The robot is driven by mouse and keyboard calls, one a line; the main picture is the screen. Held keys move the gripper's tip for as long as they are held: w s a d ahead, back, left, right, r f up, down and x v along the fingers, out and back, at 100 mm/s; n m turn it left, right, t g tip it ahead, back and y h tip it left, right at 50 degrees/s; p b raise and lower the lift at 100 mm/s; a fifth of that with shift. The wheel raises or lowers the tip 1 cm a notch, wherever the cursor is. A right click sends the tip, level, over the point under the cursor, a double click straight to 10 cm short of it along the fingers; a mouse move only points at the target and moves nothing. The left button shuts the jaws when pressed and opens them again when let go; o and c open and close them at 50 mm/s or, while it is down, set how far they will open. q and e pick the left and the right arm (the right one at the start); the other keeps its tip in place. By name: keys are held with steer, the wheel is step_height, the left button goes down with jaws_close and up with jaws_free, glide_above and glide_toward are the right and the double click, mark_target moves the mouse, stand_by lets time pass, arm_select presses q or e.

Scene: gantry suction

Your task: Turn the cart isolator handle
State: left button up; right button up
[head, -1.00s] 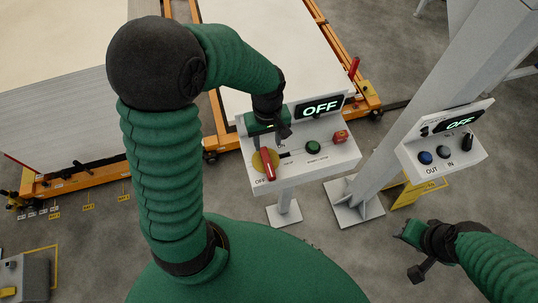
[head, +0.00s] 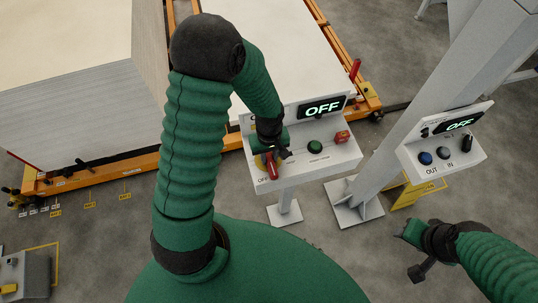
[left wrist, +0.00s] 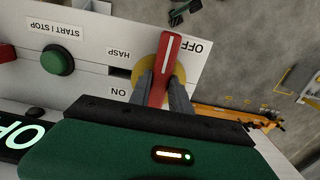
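The isolator handle (left wrist: 168,60) is a red lever with a white line on a round yellow plate (left wrist: 179,79). It points toward the panel's near edge, near the OFF label, and also shows in the head view (head: 271,170). My left gripper (left wrist: 165,80) has one grey finger against each side of the handle and looks shut on it; in the head view my left gripper (head: 270,150) partly hides the handle's base. The panel display (head: 322,109) reads OFF. My right gripper (head: 408,236) hangs apart at lower right; its finger opening is unclear.
A green START/STOP button (head: 315,147) and a red device (head: 342,137) sit right of the handle. Orange-framed carts (head: 110,170) stand behind.

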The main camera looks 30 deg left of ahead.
arm_select(q)
jaws_close()
arm_select(e)
steer(key=shift+d, duration=0.1)
arm_select(q)
steer(key=shift+w, duration=0.1)
stand_by(0.9)
